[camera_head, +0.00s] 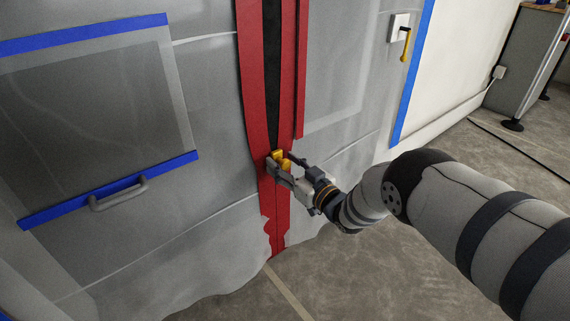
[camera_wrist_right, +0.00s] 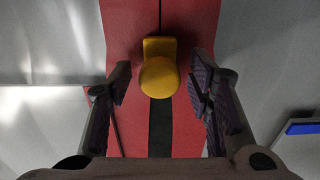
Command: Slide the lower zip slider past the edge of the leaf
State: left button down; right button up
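The lower zip slider is a yellow knob on a small plate (camera_head: 278,156), on the red zip strip (camera_head: 252,85) in the plastic sheet wall. Above it in the head view, a black strip (camera_head: 271,60) shows between the red bands; below it the bands run together to the floor. My right gripper (camera_head: 284,166) is at the slider. In the right wrist view the knob (camera_wrist_right: 159,76) sits between my open fingers (camera_wrist_right: 160,84), with a gap on each side. I cannot tell which edge is the leaf's. My left gripper is out of view.
A blue-taped panel (camera_head: 85,110) with a grey handle (camera_head: 118,193) is at left. A white box with a yellow lever (camera_head: 405,45) is at upper right. The sheet's uneven hem (camera_head: 225,290) meets the floor. Open floor (camera_head: 370,270) lies at lower right.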

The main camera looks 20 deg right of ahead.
jog(key=v, duration=1.2)
